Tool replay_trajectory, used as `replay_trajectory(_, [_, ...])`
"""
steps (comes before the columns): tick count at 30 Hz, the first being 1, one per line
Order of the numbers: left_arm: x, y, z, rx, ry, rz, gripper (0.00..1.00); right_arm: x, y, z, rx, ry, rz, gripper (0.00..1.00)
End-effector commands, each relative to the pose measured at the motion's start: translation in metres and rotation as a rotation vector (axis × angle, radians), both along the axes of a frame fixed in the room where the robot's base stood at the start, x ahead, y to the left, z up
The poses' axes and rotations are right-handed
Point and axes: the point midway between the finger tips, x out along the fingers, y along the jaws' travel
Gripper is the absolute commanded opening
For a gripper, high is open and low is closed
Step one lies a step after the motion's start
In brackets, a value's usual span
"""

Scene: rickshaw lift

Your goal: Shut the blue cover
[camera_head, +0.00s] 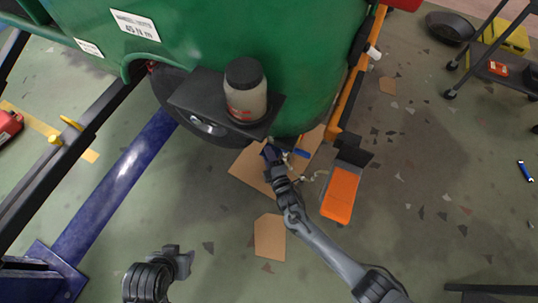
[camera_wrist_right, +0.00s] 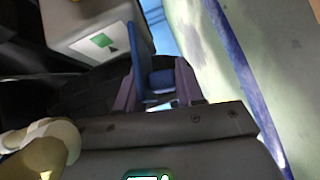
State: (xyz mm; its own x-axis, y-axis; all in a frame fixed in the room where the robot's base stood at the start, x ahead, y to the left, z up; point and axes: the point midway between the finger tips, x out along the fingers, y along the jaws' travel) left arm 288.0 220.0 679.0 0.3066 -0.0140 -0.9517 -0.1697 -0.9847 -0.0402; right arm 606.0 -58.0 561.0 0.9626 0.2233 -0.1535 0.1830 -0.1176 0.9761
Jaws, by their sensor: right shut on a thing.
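In the right wrist view, the blue cover (camera_wrist_right: 143,62) is a thin upright blue panel between the two purple fingers of my right gripper (camera_wrist_right: 157,90). A smaller blue part lies beside it between the fingers. In the head view, my right gripper (camera_head: 270,154) is low by the green vehicle's lower edge, shut on the cover, which is mostly hidden there. A small blue piece (camera_head: 301,153) shows just right of the fingers; I cannot tell if it is part of the cover. My left gripper (camera_head: 178,262) is at the lower left, away from the vehicle; its jaw opening is unclear.
The green vehicle (camera_head: 200,45) fills the top, with a dark-lidded jar (camera_head: 246,92) on a black shelf (camera_head: 190,99). Cardboard pieces (camera_head: 270,237) lie on the floor. An orange-topped part (camera_head: 341,194) stands right of my right gripper. A blue beam (camera_head: 118,185) runs at left.

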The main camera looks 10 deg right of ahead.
Motion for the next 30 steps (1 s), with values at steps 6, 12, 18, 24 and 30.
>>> replay_trajectory(6, [0.000, 0.000, -0.001, -0.001, 0.001, 0.001, 0.43, -0.001, 0.000, -0.003, 0.001, 0.005, -0.001, 0.41])
replay_trajectory(12, [0.000, -0.001, -0.001, -0.007, 0.001, 0.004, 0.43, -0.001, 0.000, -0.002, 0.000, 0.002, -0.001, 0.52])
replay_trajectory(18, [0.000, -0.003, 0.001, -0.014, 0.001, 0.009, 0.43, -0.002, -0.001, 0.000, 0.000, 0.001, -0.001, 0.52])
replay_trajectory(24, [0.000, -0.003, 0.012, -0.014, 0.001, 0.009, 0.43, -0.019, -0.005, 0.004, -0.001, 0.003, -0.001, 0.52])
replay_trajectory(30, [0.000, -0.002, 0.029, -0.010, 0.001, 0.006, 0.43, -0.052, -0.012, 0.010, -0.001, 0.003, 0.000, 0.52])
